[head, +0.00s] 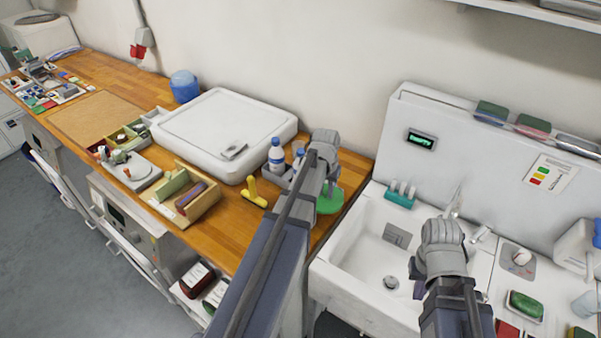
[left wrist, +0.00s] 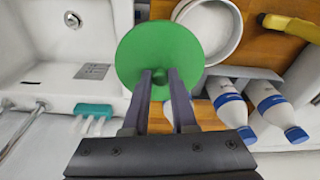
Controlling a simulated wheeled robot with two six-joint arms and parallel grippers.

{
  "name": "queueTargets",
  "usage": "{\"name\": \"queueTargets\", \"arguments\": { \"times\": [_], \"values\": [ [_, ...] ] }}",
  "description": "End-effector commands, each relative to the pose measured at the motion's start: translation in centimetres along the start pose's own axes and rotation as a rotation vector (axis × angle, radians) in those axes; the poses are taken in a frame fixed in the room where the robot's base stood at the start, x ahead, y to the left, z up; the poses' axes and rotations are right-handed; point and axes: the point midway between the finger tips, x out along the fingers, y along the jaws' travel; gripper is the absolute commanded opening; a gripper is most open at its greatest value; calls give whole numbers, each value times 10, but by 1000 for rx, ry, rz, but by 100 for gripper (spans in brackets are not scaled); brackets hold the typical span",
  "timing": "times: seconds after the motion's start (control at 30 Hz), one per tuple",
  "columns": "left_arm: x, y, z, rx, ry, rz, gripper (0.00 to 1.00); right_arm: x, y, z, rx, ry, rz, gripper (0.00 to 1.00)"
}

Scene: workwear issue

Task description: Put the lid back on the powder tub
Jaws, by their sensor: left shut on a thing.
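The green round lid (left wrist: 150,48) is in my left gripper (left wrist: 167,78), whose two fingers are shut on its small central knob. In the head view the lid (head: 331,202) shows partly behind my left gripper (head: 325,165), near the right end of the wooden counter. The open white powder tub (left wrist: 229,52) stands on the counter, beside and partly behind the lid in the left wrist view. The lid overlaps part of its rim in that view. In the head view my left arm seems to hide the tub. My right gripper (head: 440,250) is over the sink area; its fingertips are not clear.
White bottles with blue caps (left wrist: 272,108) stand in a grey holder close to the tub. A yellow object (head: 254,192) lies on the counter. The sink (head: 345,255) is just right of the counter, with a teal brush holder (head: 399,199) on its edge.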

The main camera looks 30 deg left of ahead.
Motion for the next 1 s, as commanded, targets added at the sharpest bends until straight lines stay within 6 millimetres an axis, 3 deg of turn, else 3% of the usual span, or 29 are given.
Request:
{"name": "queueTargets", "arguments": {
  "times": [0.03,0.1,0.3,0.67,1.0],
  "values": [
    [-11,-22,2,-26,0,-4,0,-10,1,1,1,0,0,0],
    [-16,-43,5,-46,0,-7,0,-15,1,1,1,0,0,0],
    [-24,-76,11,-79,1,-12,0,-22,2,1,3,0,-1,0],
    [-20,-80,13,-83,1,-13,0,-18,2,1,2,0,-1,0],
    [2,-80,16,-83,1,-13,0,4,0,0,-2,0,0,0]
  ]
}}
